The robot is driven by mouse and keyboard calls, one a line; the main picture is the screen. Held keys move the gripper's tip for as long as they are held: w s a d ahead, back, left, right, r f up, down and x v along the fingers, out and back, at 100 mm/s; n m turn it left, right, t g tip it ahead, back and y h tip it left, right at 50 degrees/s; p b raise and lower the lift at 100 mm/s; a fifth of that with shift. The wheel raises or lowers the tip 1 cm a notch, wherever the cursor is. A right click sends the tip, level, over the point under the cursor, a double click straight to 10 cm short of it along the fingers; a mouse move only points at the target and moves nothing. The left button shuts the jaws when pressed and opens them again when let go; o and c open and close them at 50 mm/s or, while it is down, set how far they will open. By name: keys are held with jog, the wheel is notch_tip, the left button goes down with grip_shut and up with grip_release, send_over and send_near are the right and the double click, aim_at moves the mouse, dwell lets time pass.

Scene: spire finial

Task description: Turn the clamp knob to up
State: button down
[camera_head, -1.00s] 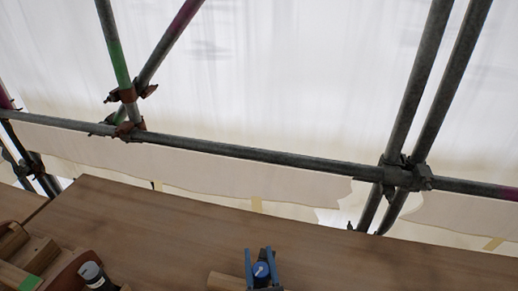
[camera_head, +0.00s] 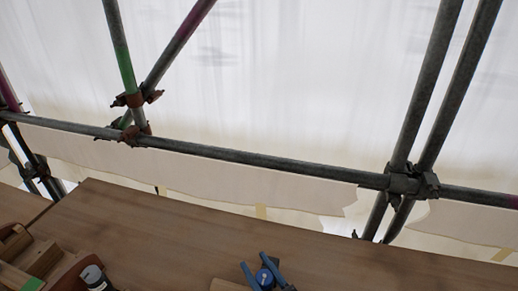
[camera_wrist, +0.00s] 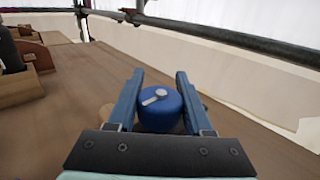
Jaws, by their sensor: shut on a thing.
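The clamp knob (camera_wrist: 160,108) is a blue round knob with a pale pointer bar on its top. In the wrist view it sits between the two blue fingers of my gripper (camera_wrist: 160,92), which is shut on it. The pointer aims toward the lower left in the wrist view. In the head view the knob (camera_head: 265,278) shows between the fingers of my gripper (camera_head: 264,266) at the bottom edge. The gripper appears tilted to the left there. What lies under the knob is mostly hidden.
Wooden blocks (camera_head: 38,264) and a dark bottle with a grey cap (camera_head: 95,276) stand at the lower left. Scaffold tubes (camera_head: 250,160) and white sheeting (camera_head: 290,60) run behind the deck.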

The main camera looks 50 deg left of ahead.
jog(key=shift+c, duration=1.5)
grip_release()
jog(key=shift+d, duration=0.1)
jog(key=b+v, duration=0.1)
jog(key=v, duration=1.1)
jog(key=shift+d, duration=0.4)
